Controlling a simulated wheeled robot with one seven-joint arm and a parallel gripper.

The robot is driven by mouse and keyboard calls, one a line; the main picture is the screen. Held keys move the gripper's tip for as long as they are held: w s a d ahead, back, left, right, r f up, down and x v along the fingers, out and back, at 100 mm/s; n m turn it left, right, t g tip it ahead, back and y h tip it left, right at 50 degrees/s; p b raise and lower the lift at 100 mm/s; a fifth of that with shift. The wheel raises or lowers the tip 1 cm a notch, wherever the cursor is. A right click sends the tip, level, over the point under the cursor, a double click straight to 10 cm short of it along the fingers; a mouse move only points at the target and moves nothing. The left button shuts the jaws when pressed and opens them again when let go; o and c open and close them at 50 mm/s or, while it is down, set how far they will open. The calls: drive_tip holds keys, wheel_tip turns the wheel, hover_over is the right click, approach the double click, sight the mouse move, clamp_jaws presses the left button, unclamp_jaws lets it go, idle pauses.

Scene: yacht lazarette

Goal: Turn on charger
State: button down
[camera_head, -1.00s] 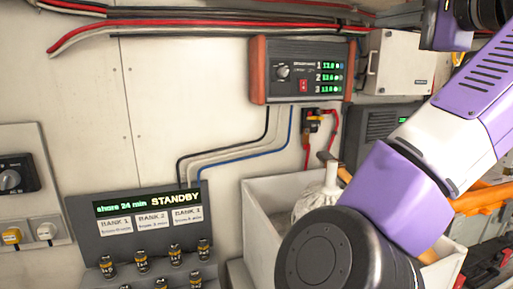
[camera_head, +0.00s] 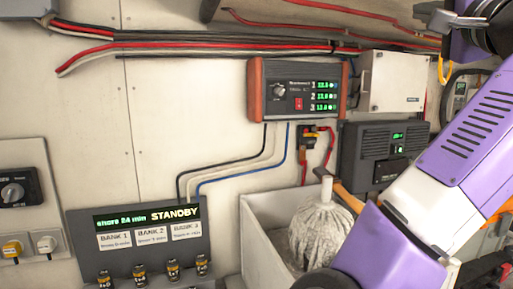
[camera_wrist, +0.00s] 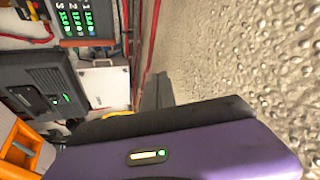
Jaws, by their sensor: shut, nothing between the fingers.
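A dark box with orange-red ends, likely the charger (camera_head: 312,113), is fixed to the wall. It has a knob (camera_head: 279,90), a red switch (camera_head: 298,104) and three green readouts. In the wrist view the dark box (camera_wrist: 84,22) shows sideways at the upper left. Whether the switch is on is too small to tell. My gripper (camera_wrist: 158,92) shows in the wrist view as a purple body with grey fingers, shut and empty, apart from the box. In the head view the fingertips cannot be made out.
A panel reading STANDBY (camera_head: 150,213) stands at lower left. A white bin (camera_head: 262,222) holds a mop (camera_head: 318,232). A black unit (camera_head: 372,150) and white box (camera_head: 392,82) are on the wall at right. Cables run along the wall top.

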drive_tip(key=s+a+f+n+t+b, duration=0.15)
drive_tip(key=s+f+n, duration=0.25)
drive_tip(key=f, duration=1)
drive_tip(key=s+a+f+n+h+b, duration=0.1)
drive_tip(key=s+a+f+n+b, duration=0.3)
drive_tip(key=f, duration=1)
drive_tip(key=s+f+n+p, duration=0.1)
drive_tip(key=s+f+n, duration=0.3)
drive_tip(key=f, duration=1.1)
drive_tip(key=s+a+f+n+g+b, duration=0.1)
drive_tip(key=s+f+g, duration=0.2)
drive_tip(key=s+f, duration=0.7)
drive_tip(key=s+a+f+n+g+y+b, duration=0.1)
drive_tip(key=s+f+g+b, duration=0.1)
drive_tip(key=s+f, duration=0.9)
drive_tip(key=s+a+f+n+g+b, duration=0.1)
drive_tip(key=s+f+g+b, duration=0.1)
drive_tip(key=s+f, duration=0.8)
drive_tip(key=shift+s+a+f+g, duration=0.35)
drive_tip(key=shift+s+g, duration=0.5)
drive_tip(key=shift+s, duration=0.75)
